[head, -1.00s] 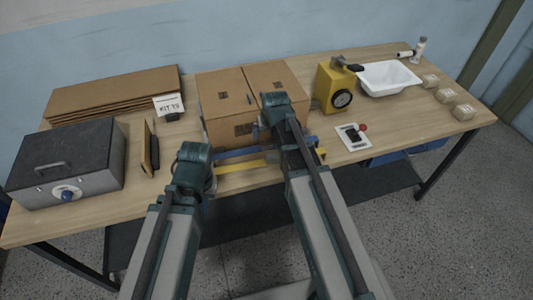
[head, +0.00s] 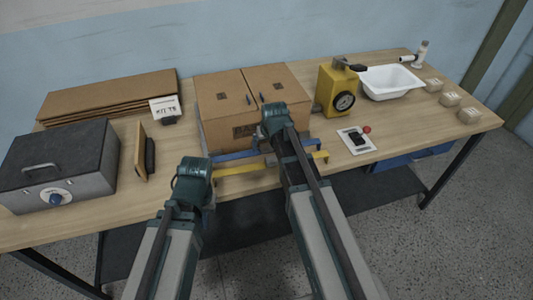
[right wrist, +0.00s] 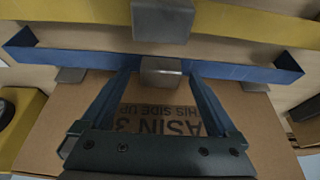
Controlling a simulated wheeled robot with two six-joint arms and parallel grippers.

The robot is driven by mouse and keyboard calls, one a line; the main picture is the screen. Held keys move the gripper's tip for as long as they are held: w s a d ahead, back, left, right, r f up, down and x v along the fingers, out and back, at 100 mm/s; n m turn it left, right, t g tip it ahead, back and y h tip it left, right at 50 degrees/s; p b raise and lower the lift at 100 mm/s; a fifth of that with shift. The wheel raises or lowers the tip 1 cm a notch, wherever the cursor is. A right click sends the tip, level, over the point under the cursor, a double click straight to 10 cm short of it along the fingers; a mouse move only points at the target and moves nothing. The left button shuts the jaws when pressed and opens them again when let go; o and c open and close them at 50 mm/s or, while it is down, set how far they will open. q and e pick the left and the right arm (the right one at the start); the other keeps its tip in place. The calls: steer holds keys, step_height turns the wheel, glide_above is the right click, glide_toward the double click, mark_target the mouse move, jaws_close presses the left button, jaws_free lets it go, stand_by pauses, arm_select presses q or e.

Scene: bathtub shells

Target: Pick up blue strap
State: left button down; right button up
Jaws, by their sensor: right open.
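The blue strap (head: 232,156) lies along the table in front of the cardboard box, behind the yellow strap (head: 241,169). In the right wrist view the blue strap (right wrist: 85,60) runs across the picture with upturned ends, and a grey block (right wrist: 161,73) sits at its middle. My right gripper (right wrist: 160,78) is open, with its fingertips close to the strap's near edge on either side of that block. I cannot tell whether they touch. My left gripper (head: 209,197) is near the table's front edge, mostly hidden by its wrist.
The cardboard box (head: 222,103) stands right behind the straps. A yellow device with a dial (head: 325,90), a white tray (head: 391,81) and a white card with a red knob (head: 357,141) are to the right. A grey metal case (head: 60,165) is at the left.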

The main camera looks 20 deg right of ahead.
steer(key=shift+r, duration=0.1)
jaws_close()
stand_by(0.3)
